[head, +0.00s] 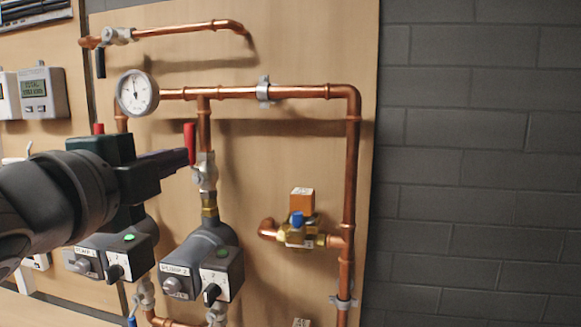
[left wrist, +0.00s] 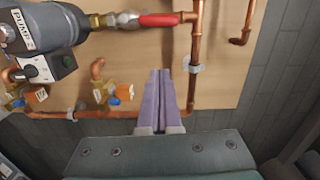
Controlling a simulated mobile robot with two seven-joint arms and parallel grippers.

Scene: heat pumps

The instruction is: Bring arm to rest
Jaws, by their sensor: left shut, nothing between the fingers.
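My left arm comes in from the left in the head view. Its gripper (head: 184,160) points right, in front of the pipe board (head: 300,150), and its fingers are shut and empty. In the left wrist view the purple fingers (left wrist: 160,76) lie together. A red valve handle (head: 190,143) stands upright just beside the fingertips in the head view. In the left wrist view a red handle (left wrist: 158,20) lies beyond the tips, with a visible gap. My right gripper is in neither view.
A round gauge (head: 137,93) and copper pipes (head: 300,92) are above and to the right. An orange-topped valve (head: 302,202) is at right. The grey brick wall (head: 480,180) side is clear.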

